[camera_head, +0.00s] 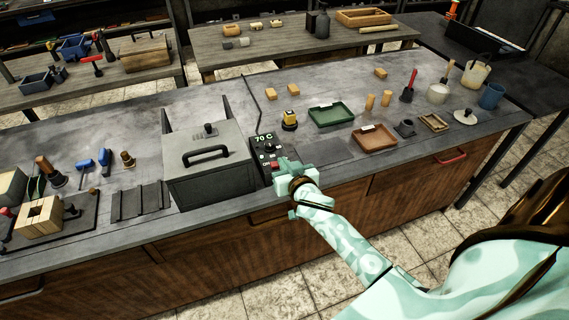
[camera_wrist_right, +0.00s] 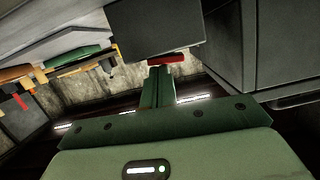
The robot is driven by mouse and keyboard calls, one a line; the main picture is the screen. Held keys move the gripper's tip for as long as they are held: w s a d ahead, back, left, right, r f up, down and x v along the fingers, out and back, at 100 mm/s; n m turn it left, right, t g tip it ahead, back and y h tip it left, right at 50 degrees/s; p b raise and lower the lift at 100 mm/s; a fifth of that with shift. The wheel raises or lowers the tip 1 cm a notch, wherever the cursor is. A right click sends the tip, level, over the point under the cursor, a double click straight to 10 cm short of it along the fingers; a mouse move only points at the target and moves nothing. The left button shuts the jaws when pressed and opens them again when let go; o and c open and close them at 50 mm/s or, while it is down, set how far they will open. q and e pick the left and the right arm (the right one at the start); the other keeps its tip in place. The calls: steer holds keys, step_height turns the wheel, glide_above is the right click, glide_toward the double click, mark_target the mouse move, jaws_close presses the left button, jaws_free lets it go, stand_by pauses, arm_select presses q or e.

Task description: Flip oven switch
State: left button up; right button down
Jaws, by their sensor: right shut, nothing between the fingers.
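The grey oven (camera_head: 208,165) stands on the workbench with a black handle on its lid. Its black control box (camera_head: 259,151) is at the oven's right side and reads 70 C in green. A red switch (camera_head: 274,164) with ON lettering beside it is low on the box's face. My right gripper (camera_head: 284,168) is shut and empty, right at the switch; I cannot tell whether it touches. In the right wrist view a red part, apparently the switch (camera_wrist_right: 168,58), is just beyond the shut fingers (camera_wrist_right: 158,75). My left gripper is out of view.
Right of the box are a yellow-topped item (camera_head: 289,120), a green tray (camera_head: 331,115) and a brown tray (camera_head: 375,138). Left of the oven are a dark ridged plate (camera_head: 140,201) and several hand tools. The bench's front edge runs beneath my right forearm.

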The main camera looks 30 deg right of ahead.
step_height(320, 180, up, 5)
steer(key=p, duration=0.4)
steer(key=f+p+v, duration=0.1)
steer(key=v, duration=0.8)
steer(key=shift+s+d+p, duration=0.3)
steer(key=shift+s+p, duration=0.05)
steer(key=shift+s, duration=0.25)
